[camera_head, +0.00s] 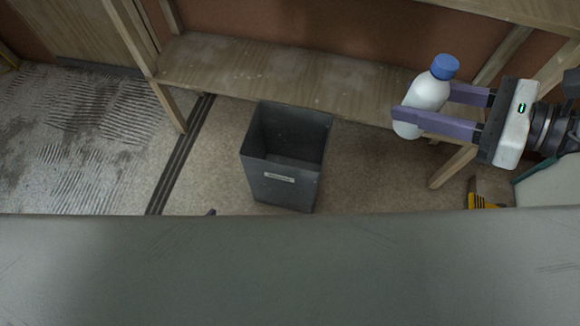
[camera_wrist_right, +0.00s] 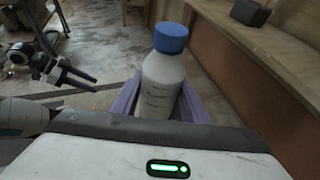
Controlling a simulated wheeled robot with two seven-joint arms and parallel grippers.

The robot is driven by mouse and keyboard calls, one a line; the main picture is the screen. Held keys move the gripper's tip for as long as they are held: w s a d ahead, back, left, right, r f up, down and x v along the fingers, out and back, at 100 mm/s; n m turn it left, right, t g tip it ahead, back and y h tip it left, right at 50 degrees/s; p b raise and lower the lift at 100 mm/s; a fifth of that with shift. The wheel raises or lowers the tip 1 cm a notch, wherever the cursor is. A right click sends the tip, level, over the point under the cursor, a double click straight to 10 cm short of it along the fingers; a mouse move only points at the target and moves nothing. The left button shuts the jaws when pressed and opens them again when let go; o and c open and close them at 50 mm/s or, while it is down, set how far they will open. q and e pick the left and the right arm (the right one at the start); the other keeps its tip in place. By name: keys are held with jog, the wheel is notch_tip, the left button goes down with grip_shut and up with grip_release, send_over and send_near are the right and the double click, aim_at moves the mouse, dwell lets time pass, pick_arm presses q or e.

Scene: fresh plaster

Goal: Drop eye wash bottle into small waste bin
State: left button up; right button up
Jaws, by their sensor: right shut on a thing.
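The eye wash bottle (camera_head: 428,94), white with a blue cap, is held upright but slightly tilted in my right gripper (camera_head: 408,116). The purple fingers are shut on its body from both sides. In the right wrist view the bottle (camera_wrist_right: 158,84) stands between the fingers, with faint print on its side. The small waste bin (camera_head: 284,182), dark grey, open-topped and with a pale label, stands on the floor left of the bottle and apart from it. Its visible inside looks empty. My left gripper (camera_wrist_right: 80,79) shows at the left of the right wrist view, its fingers apart and empty.
A wooden bench (camera_head: 220,72) runs behind the bin, with bare top. A grey surface edge (camera_head: 290,270) crosses the foreground. A yellow-and-black object (camera_head: 482,202) lies at the lower right. A dark box (camera_wrist_right: 250,12) sits on a wooden ledge. The floor left of the bin is open.

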jog(key=shift+d+r, duration=0.1)
jog(key=shift+r, duration=0.15)
dwell(0.5)
